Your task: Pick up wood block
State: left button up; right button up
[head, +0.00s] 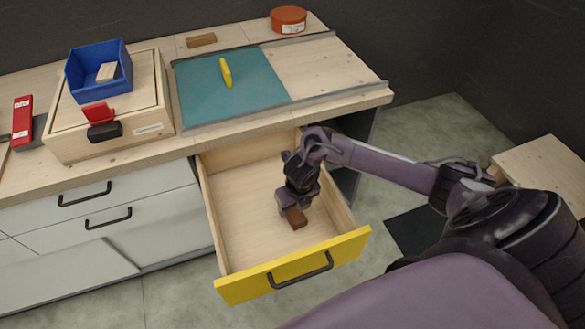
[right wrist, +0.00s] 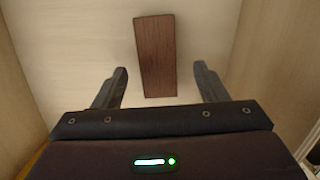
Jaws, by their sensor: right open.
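A dark brown wood block (head: 297,219) lies on the floor of the open drawer (head: 236,211). In the right wrist view the same block (right wrist: 155,55) lies lengthwise, slightly tilted, ahead of the gripper. My right gripper (head: 287,205) reaches down into the drawer over the block and hides part of it. In the right wrist view its two fingers (right wrist: 161,80) are apart, one on each side of the block's near end, with gaps between. Whether the fingertips are down at block height is hard to tell. My left gripper is not in view.
The drawer's yellow front (head: 293,267) and wooden sides surround the gripper. On the worktop are a blue bin (head: 85,83) with a light block inside, a teal mat (head: 208,98) with a yellow piece, another brown block (head: 201,40) and an orange round container (head: 288,19).

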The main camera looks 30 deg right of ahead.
aim_at(293, 210)
jog(key=f, duration=0.3)
jog(key=shift+w+f, duration=0.35)
jog(key=shift+w, duration=0.05)
jog(key=c, duration=1.1)
jog(key=shift+r, duration=0.15)
